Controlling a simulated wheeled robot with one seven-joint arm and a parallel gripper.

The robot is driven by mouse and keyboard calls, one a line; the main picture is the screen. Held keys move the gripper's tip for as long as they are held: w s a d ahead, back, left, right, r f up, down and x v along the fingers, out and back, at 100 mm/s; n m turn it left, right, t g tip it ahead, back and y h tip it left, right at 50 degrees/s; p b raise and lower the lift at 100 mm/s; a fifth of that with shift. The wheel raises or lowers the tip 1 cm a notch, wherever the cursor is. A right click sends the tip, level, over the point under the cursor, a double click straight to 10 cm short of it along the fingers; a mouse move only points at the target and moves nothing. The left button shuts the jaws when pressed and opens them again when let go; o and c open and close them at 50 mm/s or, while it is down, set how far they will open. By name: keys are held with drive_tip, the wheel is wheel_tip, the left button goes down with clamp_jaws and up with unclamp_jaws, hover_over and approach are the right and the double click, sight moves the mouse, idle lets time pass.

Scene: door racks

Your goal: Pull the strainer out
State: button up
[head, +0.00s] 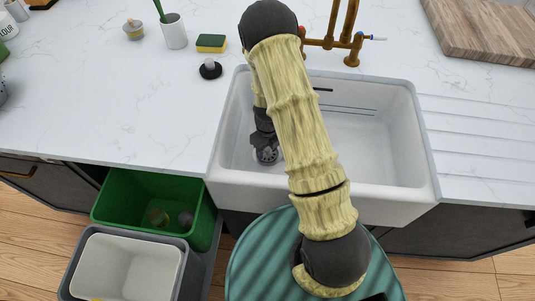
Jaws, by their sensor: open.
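The strainer (267,156) is a small grey, perforated disc in the floor of the white sink (365,180), near its left side. My gripper (264,146) points down into the sink, right over the strainer. Its dark fingers are open and cover the strainer's upper part. I cannot tell whether the fingers touch it. My arm crosses the sink and hides part of its floor and walls.
A brass faucet (352,55) stands behind the sink. A black stopper (210,69), a sponge (211,43) and a white cup (173,31) are on the counter. A green bin (108,200) and a white bin (126,262) stand pulled out below left.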

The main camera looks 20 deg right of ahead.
sight(268, 148)
drive_tip(key=shift+c, duration=0.4)
clamp_jaws()
drive_tip(key=shift+r+p, duration=2.35)
drive_tip(key=shift+r, duration=0.3)
